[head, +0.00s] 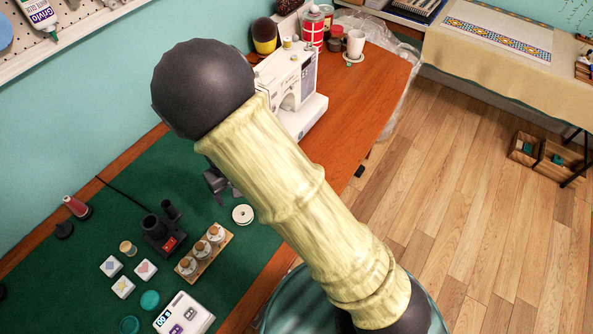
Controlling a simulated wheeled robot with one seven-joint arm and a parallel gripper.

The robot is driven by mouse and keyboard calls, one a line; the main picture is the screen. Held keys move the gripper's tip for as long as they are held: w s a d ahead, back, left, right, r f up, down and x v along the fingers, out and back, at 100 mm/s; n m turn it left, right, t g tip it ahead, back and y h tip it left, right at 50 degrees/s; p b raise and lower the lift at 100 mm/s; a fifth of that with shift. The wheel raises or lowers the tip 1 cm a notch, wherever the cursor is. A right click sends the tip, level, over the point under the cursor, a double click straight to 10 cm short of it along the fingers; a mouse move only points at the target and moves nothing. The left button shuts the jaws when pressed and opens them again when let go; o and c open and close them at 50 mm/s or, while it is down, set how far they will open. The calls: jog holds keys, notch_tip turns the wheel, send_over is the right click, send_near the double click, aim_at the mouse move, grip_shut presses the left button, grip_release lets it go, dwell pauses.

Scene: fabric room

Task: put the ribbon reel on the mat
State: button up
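A small white round reel with a dark centre (242,214), which looks like the ribbon reel, lies flat on the green surface just right of the wooden rack. The large green surface (75,262) covers the left part of the table; I cannot tell whether it is the task's mat, and I make out no separate mat. My gripper (216,184) shows as a dark shape above the green surface, up and left of the reel and apart from it in the picture. My pale arm hides part of it, so its opening is unclear.
A sewing machine (292,84) stands behind my arm. Bare wooden tabletop (365,90) lies right of it.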

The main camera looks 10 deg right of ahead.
jog(key=s+d+r+m+t, duration=0.1)
jog(key=d+r, duration=0.3)
jog(key=d, duration=0.4)
jog(key=s+d+r+m, duration=0.3)
jog(key=d+r, duration=0.2)
jog(key=d, duration=0.4)
jog(key=s+d+r+m+t, duration=0.1)
jog(key=s+d+r+m, duration=0.1)
jog(key=d, duration=0.7)
notch_tip(320, 180, up, 3)
jog(key=shift+s+f+t, duration=0.15)
jog(key=shift+s+t, duration=0.15)
jog(key=shift+s, duration=0.2)
jog(key=shift+w+a, duration=0.1)
jog(key=shift+w, duration=0.1)
jog(key=shift+s, duration=0.15)
jog(key=shift+c, duration=0.4)
